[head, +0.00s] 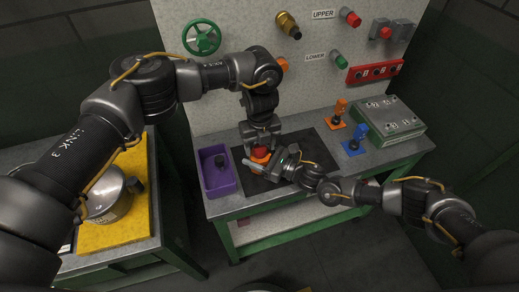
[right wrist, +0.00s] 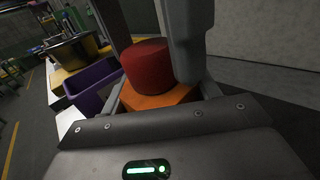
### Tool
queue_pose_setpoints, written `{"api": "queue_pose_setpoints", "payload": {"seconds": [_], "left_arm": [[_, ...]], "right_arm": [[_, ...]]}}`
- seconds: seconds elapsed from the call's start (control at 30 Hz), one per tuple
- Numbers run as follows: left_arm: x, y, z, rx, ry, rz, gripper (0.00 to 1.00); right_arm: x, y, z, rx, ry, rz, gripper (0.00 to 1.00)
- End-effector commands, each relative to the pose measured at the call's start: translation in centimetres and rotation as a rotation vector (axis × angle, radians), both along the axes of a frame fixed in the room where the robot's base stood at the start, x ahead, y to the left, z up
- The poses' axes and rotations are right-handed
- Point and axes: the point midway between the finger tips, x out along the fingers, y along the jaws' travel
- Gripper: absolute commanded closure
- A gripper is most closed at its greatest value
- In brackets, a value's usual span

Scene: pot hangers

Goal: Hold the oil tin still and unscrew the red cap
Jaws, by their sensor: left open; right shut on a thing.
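The oil tin is orange and shows in small part in the head view (head: 259,160), on the bench under my grippers; its top also shows in the right wrist view (right wrist: 156,98). The round red cap (right wrist: 147,62) sits on top of the tin and also shows in the head view (head: 261,151). My right gripper (head: 262,165) comes from the right, low, and is shut on the tin's body. My left gripper (head: 261,147) points down from above, open, with its fingers beside the cap. Whether they touch the cap is unclear. Most of the tin's body is hidden.
A purple bin (head: 222,188) holding a dark item stands just left of the tin. A black mat (head: 318,155) lies on the bench. Orange (head: 338,115) and blue (head: 354,141) levers and a grey box (head: 408,128) stand right. A panel with valves stands behind.

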Motion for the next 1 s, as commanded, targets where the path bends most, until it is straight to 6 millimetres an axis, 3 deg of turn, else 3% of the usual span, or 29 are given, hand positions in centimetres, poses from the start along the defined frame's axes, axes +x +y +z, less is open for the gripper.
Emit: {"api": "queue_pose_setpoints", "payload": {"seconds": [0.47,1.0], "left_arm": [[0.0,-0.03,-0.19,0.0,-0.001,-0.067,0.4],[0.01,-0.03,-0.19,0.001,0.0,-0.977,0.4]], "right_arm": [[0.01,0.0,-0.02,-0.001,0.0,0.0,0.8],[0.0,0.0,-0.03,-0.001,0.0,0.0,0.8]]}}
